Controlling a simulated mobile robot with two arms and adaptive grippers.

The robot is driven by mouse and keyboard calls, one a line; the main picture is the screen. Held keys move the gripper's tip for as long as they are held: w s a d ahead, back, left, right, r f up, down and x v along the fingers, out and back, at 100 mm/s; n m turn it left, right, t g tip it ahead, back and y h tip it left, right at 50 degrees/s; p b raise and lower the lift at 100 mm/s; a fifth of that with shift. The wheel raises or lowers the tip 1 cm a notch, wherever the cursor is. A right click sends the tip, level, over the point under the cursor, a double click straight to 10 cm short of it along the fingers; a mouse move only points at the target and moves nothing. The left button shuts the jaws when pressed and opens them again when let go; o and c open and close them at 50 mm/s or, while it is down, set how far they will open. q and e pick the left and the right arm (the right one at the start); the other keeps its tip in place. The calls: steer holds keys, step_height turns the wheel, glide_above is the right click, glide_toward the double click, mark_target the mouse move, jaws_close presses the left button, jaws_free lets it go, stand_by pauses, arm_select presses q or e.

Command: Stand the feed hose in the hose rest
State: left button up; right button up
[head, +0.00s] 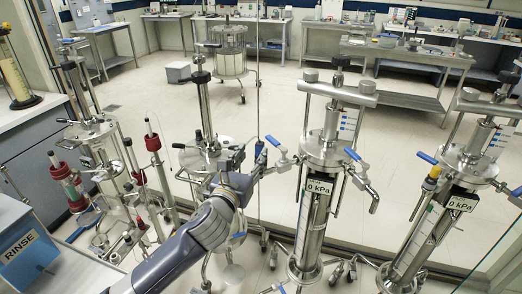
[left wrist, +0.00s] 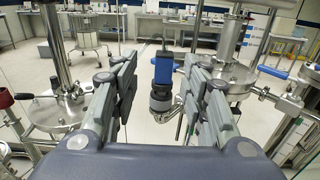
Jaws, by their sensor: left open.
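My left gripper (head: 250,158) reaches in among the steel columns and is open. In the left wrist view its two fingers (left wrist: 158,72) stand apart, with a blue and black upright fitting (left wrist: 163,72) with a grey collar showing in the gap. This fitting may be the end of the feed hose, but I cannot be sure; no finger visibly grips it. In the head view a small blue part (head: 260,150) shows just beyond the fingertips. I cannot pick out the hose rest with certainty. My right gripper is out of view.
A steel column (head: 325,150) with a 0 kPa display stands right of the gripper, its blue-handled valves (head: 275,142) close by. Another column (head: 200,110) stands behind and left. A RINSE box (head: 25,250) is at lower left. Open floor lies behind.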

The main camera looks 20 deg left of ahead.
mark_target(258, 146)
arm_select(q)
steer(key=w, duration=0.1)
steer(key=w+p, duration=0.1)
steer(key=w, duration=0.1)
steer(key=w+r+p, duration=0.1)
steer(key=w, duration=0.1)
steer(key=shift+d, duration=0.35)
steer(key=shift+w, duration=0.4)
jaws_close()
